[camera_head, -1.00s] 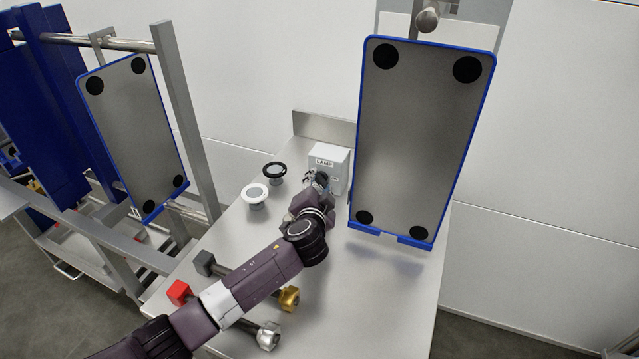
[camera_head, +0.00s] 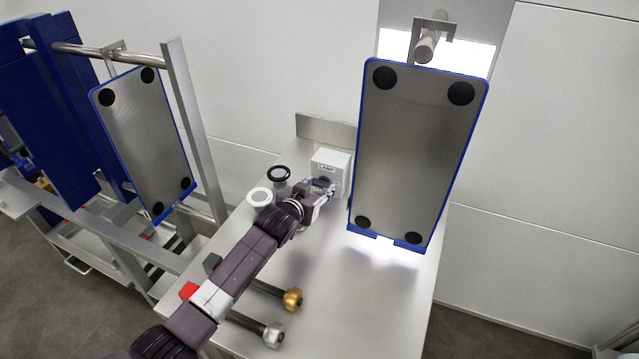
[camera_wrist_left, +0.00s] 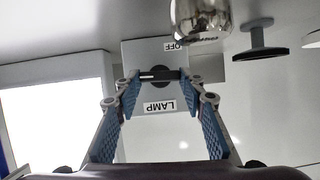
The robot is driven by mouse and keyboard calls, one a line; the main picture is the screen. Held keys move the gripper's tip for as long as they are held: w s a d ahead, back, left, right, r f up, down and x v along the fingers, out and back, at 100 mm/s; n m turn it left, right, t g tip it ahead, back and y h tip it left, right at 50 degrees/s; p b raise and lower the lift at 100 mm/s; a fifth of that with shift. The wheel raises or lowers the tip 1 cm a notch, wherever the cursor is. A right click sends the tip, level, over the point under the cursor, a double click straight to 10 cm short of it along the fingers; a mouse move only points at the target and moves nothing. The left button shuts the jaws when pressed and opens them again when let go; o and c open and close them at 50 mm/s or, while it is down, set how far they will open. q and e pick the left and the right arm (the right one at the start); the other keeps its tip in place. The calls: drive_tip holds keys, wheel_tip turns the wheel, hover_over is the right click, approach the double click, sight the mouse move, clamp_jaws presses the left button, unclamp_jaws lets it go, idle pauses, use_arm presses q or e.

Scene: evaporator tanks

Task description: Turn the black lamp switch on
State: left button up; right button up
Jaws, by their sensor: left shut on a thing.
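The white lamp box (camera_head: 331,162) stands at the back of the steel table, and its LAMP label shows in the left wrist view. The black lamp switch (camera_wrist_left: 158,74) is a round knob with a pale line, lying crosswise in that view, near the OFF label (camera_wrist_left: 174,46). My left gripper (camera_wrist_left: 160,79) is shut on the switch, one fingertip at each side. In the head view my left gripper (camera_head: 325,189) mostly hides the switch. The hanging blue-framed panel (camera_head: 412,150) has bright light behind it and below it. My right gripper is not in view.
A black-rimmed disc (camera_head: 279,173) and a white-rimmed disc (camera_head: 259,197) stand left of the box. Red-ended (camera_head: 189,291) and dark-ended (camera_head: 212,262) handled tools lie under my left arm. The table's right front (camera_head: 370,310) is clear.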

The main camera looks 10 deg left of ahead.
use_arm(q)
drive_tip(key=shift+n, duration=0.3)
idle(0.4)
drive_tip(key=o, duration=1.2)
drive_tip(key=shift+c, duration=0.2)
